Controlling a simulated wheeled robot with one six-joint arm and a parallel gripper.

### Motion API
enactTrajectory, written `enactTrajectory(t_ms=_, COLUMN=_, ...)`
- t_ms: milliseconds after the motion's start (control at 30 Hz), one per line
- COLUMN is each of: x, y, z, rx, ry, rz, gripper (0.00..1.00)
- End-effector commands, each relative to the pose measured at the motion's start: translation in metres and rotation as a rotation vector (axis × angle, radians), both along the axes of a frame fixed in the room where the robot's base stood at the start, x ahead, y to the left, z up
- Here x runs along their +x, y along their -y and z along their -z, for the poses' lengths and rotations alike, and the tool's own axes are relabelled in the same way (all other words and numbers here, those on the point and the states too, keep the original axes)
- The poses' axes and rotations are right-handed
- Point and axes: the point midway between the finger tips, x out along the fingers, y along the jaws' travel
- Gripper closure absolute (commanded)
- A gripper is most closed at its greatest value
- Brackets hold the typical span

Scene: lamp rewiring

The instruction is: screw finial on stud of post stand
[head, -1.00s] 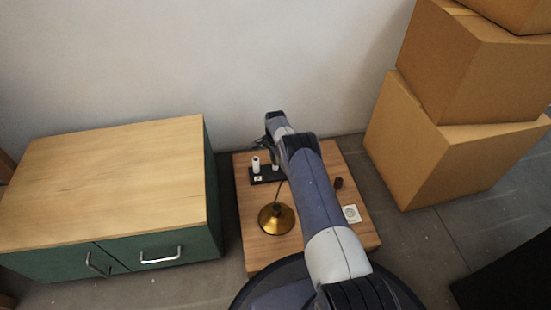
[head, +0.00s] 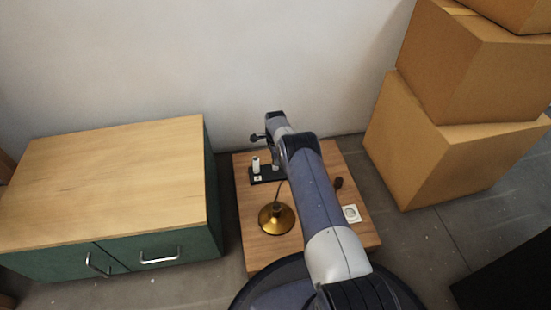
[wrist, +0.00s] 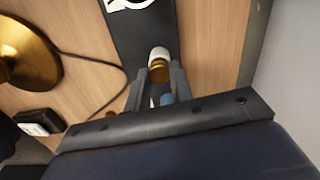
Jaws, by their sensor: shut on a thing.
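The post stand is a narrow black base (head: 266,174) with a white post (head: 256,164) at its left end, on the small wooden table. In the wrist view the black base (wrist: 146,32) runs away from my gripper. My gripper (wrist: 160,75) is shut on a small brass-coloured piece (wrist: 158,70), which looks to be the finial. A white rounded end (wrist: 158,53) shows just beyond it. I cannot tell whether the finial touches a stud, as the fingers hide the contact. In the head view my gripper (head: 275,162) is over the right part of the stand, mostly hidden by my arm.
A brass lamp base (head: 276,218) with a dark cord stands on the wooden table (head: 248,240). A small dark item (head: 338,183) and a white plate (head: 351,213) lie to the right. A green cabinet (head: 190,245) stands left, cardboard boxes (head: 425,150) right, and the wall is behind.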

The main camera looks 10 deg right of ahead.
Motion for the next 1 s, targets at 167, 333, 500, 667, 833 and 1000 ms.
enactTrajectory(t_ms=167, x=0.0, y=0.001, z=0.0, rx=-0.001, ry=0.0, rz=-0.001, gripper=0.69)
enactTrajectory(t_ms=333, x=0.0, y=0.0, z=0.0, rx=-0.001, ry=0.0, rz=-0.002, gripper=0.55)
enactTrajectory(t_ms=500, x=0.0, y=0.0, z=0.0, rx=0.0, ry=0.0, rz=-0.003, gripper=0.53)
enactTrajectory(t_ms=667, x=0.0, y=0.0, z=-0.005, rx=0.0, ry=0.001, rz=-0.003, gripper=0.53)
enactTrajectory(t_ms=833, x=0.001, y=0.0, z=-0.034, rx=0.0, ry=0.002, rz=-0.003, gripper=0.53)
enactTrajectory(t_ms=1000, x=0.001, y=0.0, z=-0.069, rx=0.0, ry=0.002, rz=-0.003, gripper=0.53)
